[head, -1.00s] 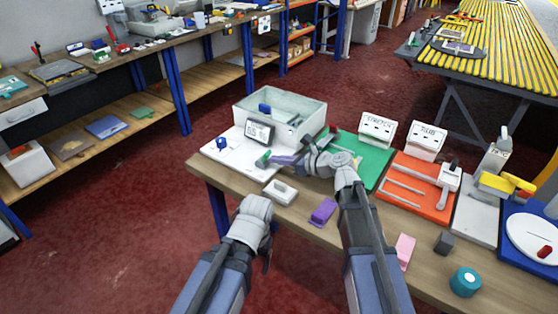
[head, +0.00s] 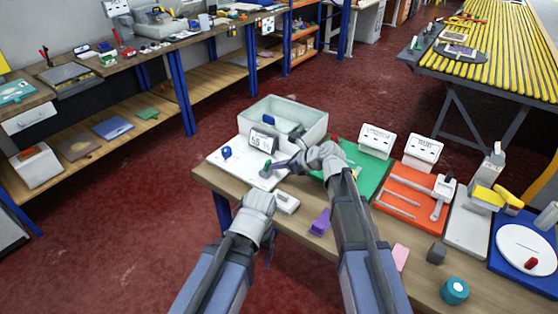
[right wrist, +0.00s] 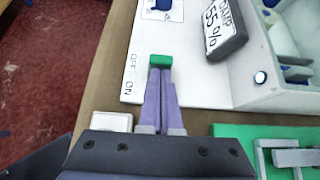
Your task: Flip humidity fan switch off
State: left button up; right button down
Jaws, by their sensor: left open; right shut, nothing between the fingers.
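The green-capped switch (head: 265,168) stands on a white panel (head: 236,166) in front of a clear-walled box. In the right wrist view the green cap (right wrist: 160,61) is beside the printed words OFF and ON, nearer to OFF in the picture; its exact setting I cannot tell. My right gripper (right wrist: 160,73) is shut and empty, its fingertips right at the cap, touching or nearly so. In the head view my right gripper (head: 276,164) comes to the switch from the right. My left gripper (head: 268,258) is open and empty, low in front of the bench edge.
A display (right wrist: 222,27) reading 55 % stands right of the switch, against the box (head: 290,118). A blue knob (head: 227,152) is at the panel's left. A white block (head: 286,202) sits near the bench edge. A green mat (head: 358,165) and orange board (head: 408,194) lie right.

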aim_at(268, 160)
jog(key=a+r+g+h+p, duration=0.1)
jog(key=p, duration=0.1)
jog(key=w+a+r+g+h+p, duration=0.1)
jog(key=h+p, duration=0.1)
jog(key=p, duration=0.1)
jog(key=shift+w, duration=0.3)
jog(key=shift+s+d+f, duration=0.1)
jog(key=shift+s+f, duration=0.05)
jog(key=shift+f, duration=0.2)
pick_arm(q)
notch_tip(268, 160, up, 6)
jog(key=shift+r, duration=0.25)
pick_arm(e)
jog(key=shift+r+p, duration=0.7)
jog(key=shift+r, duration=0.15)
pick_arm(q)
jog(key=shift+r, duration=0.75)
pick_arm(e)
jog(key=shift+d, duration=0.1)
